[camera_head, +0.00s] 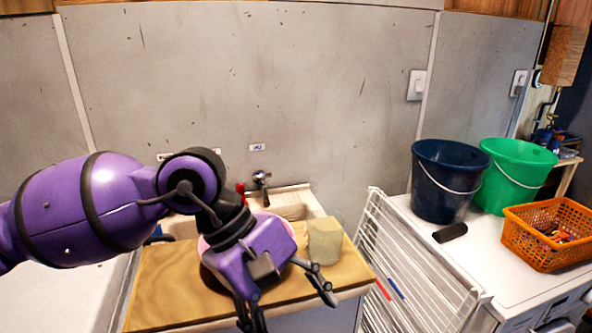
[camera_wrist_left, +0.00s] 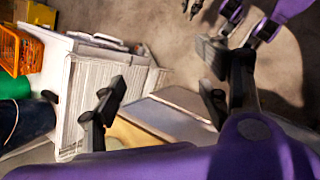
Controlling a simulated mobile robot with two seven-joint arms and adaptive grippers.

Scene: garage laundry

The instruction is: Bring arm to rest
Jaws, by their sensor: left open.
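My left arm comes in from the left in the head view. My left gripper (camera_head: 287,302) is open and empty, with its fingers spread and pointing down over the front part of the wooden worktop (camera_head: 165,290). In the left wrist view my left gripper (camera_wrist_left: 162,95) also shows open, with nothing between its fingers. A purple arm part of mine shows at the top right of that view. Small dark prongs at its top edge may be my right gripper (camera_wrist_left: 192,7); they are too small and cut off to tell their state.
A pale block (camera_head: 325,241) stands on the worktop right of the gripper. A pink round thing is mostly hidden behind it. A tap (camera_head: 261,180) is behind. A white drying rack (camera_head: 410,270), blue bucket (camera_head: 445,185), green bucket (camera_head: 513,180) and orange basket (camera_head: 545,240) are at right.

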